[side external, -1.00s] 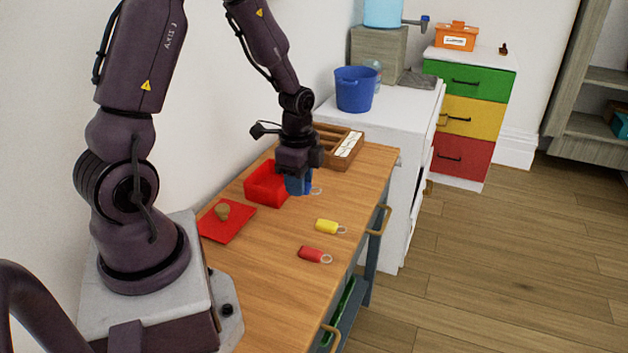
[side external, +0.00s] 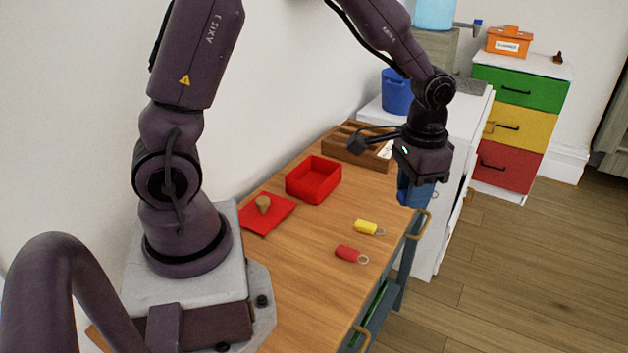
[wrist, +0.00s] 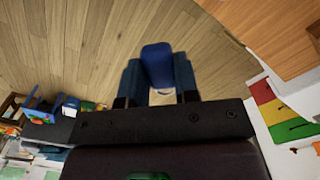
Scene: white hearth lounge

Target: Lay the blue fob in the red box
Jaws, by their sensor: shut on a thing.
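The blue fob (wrist: 157,58) is between my gripper's two fingers (wrist: 158,74) in the wrist view, its rounded end sticking out past them. In the side view my gripper (side external: 416,194) hangs at the table's right edge, and the fob is hard to tell from the blue fingers. The wrist view shows floor behind the fob. The open red box (side external: 314,182) stands on the table, well left of my gripper, and its visible inside looks empty. A red lid with a round knob (side external: 268,215) lies in front of it.
A yellow fob (side external: 366,227) and a red fob (side external: 348,254) lie on the wooden table (side external: 300,268). A wooden compartment tray (side external: 350,150) stands behind the box. A white cabinet (side external: 440,240) with a blue bucket (side external: 396,92) stands beyond the table.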

